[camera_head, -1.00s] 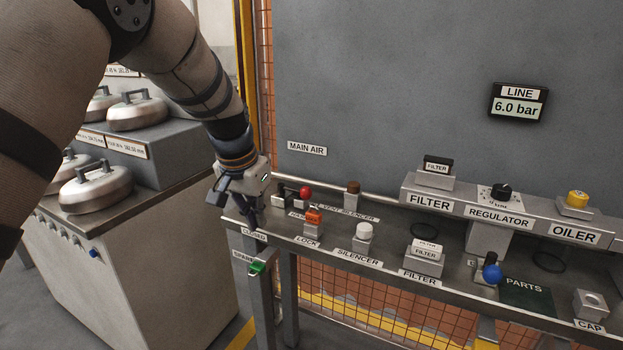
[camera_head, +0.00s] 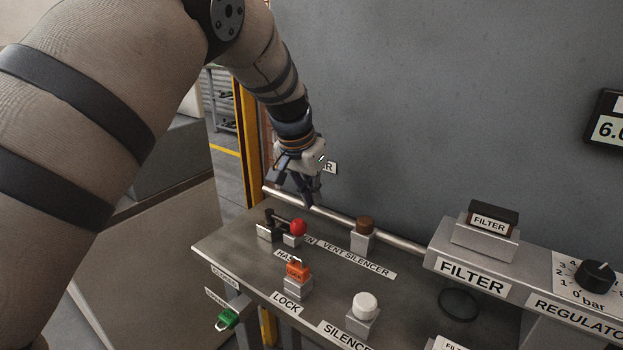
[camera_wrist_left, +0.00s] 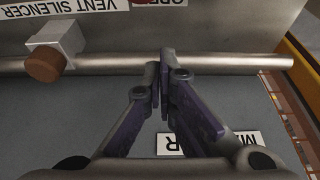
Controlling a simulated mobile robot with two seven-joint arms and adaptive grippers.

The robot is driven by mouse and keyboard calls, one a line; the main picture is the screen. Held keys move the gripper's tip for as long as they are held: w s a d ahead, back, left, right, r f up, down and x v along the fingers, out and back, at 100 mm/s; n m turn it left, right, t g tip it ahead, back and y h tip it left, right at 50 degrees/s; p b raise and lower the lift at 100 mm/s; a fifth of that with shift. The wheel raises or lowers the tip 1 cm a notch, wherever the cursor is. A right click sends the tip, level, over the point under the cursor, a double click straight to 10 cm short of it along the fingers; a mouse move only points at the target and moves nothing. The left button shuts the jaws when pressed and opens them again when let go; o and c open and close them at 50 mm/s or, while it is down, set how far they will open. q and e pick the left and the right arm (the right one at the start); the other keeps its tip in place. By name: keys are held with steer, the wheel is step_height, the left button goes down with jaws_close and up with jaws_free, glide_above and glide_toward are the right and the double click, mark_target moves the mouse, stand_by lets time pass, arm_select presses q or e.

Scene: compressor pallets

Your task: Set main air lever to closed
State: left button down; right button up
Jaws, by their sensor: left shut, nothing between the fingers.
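The main air lever (camera_head: 283,219) is a dark arm with a red ball knob, at the left end of the grey bench. The knob lies towards the right, beside a partly hidden label ending in "EN". A "CLOSED" label (camera_head: 225,277) sits at the bench's front left edge. My left gripper (camera_head: 308,198) is shut and empty, fingers pointing down, behind the lever and apart from it, near the pipe along the wall. In the left wrist view the shut fingertips (camera_wrist_left: 161,78) appear in front of the pipe (camera_wrist_left: 215,62). My right gripper is not in view.
A brown-topped vent silencer (camera_head: 363,235) stands right of the lever. An orange lock (camera_head: 298,270) and a white-topped silencer (camera_head: 364,308) stand in front. The grey wall panel (camera_head: 430,110) rises behind.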

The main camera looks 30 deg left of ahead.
mark_target(285, 222)
arm_select(q)
steer(key=shift+x, duration=1.25)
steer(key=s, duration=0.1)
steer(key=s+r+p, duration=0.1)
steer(key=s, duration=0.1)
steer(key=shift+r, duration=0.15)
steer(key=shift+s+a, duration=0.1)
steer(key=shift+s, duration=0.2)
steer(key=shift+s+f, duration=0.25)
steer(key=shift+f, duration=0.15)
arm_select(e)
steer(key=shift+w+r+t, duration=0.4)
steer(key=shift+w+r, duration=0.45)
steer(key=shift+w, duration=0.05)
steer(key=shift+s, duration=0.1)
